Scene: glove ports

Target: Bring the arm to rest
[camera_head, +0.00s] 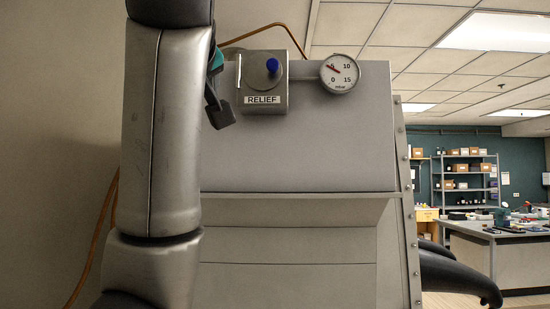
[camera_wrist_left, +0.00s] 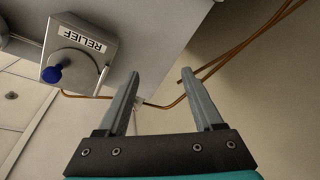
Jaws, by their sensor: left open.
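My left arm rises in front of the grey cabinet (camera_head: 290,160) on the left of the head view. Its gripper (camera_head: 222,105) is mostly hidden behind the arm, with a dark finger showing left of and below the RELIEF box (camera_head: 253,92). In the left wrist view, my left gripper (camera_wrist_left: 161,74) is open with nothing between its fingers. The RELIEF box there (camera_wrist_left: 88,52), with its blue knob (camera_wrist_left: 52,73), lies left of the fingers and apart from them. My right gripper is not in view.
A round pressure gauge (camera_head: 339,74) sits on the cabinet top, right of the box. A thin orange-brown tube (camera_wrist_left: 232,52) runs along the wall behind the fingers. A ledge (camera_head: 310,194) crosses the cabinet front. A workbench (camera_head: 500,250) and shelves (camera_head: 465,178) stand far right.

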